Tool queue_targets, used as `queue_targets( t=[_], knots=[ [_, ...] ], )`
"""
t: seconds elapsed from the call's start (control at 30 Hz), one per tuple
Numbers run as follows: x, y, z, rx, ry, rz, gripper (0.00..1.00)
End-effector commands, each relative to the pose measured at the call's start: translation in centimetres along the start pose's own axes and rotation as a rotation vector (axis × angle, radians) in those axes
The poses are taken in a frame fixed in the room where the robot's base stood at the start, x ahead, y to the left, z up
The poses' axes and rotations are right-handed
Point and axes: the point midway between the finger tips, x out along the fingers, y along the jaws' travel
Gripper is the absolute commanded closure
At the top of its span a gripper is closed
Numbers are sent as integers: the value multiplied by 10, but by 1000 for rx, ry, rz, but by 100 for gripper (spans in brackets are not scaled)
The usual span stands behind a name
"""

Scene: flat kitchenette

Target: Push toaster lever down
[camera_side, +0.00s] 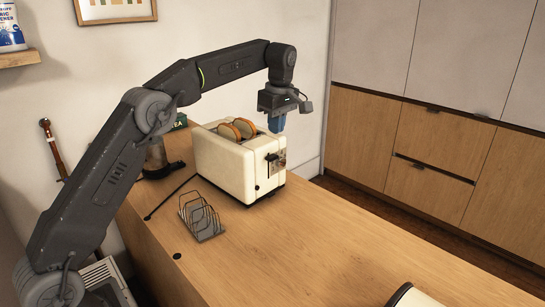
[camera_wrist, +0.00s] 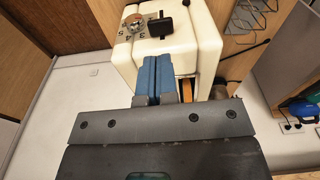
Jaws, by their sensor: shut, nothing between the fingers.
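A cream toaster (camera_side: 222,165) stands on the wooden counter, with two browned bread slices (camera_side: 236,129) in its slots. Its black lever (camera_side: 272,157) sticks out of the near end face, apparently near the top of its track, beside a round dial. The toaster (camera_wrist: 207,45), lever (camera_wrist: 161,27) and dial (camera_wrist: 135,22) also show in the wrist view. My gripper (camera_side: 276,124) points down above the toaster's lever end, higher than the lever and apparently apart from it. Its blue fingers (camera_wrist: 156,68) are shut together and empty.
A wire toast rack (camera_side: 201,217) stands in front of the toaster. A dark-based jar (camera_side: 156,158) and a green box (camera_side: 181,121) are behind it. A black cord lies left on the counter (camera_side: 310,245). The counter right of the toaster is mostly clear.

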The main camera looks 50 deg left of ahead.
Motion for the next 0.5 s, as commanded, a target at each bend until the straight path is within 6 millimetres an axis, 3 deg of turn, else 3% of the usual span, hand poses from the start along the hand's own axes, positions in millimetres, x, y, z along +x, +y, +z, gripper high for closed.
queue_targets(
  t=[0.5],
  knots=[
    [53, -1, 0, -1, 1, -2, 100]
  ],
)
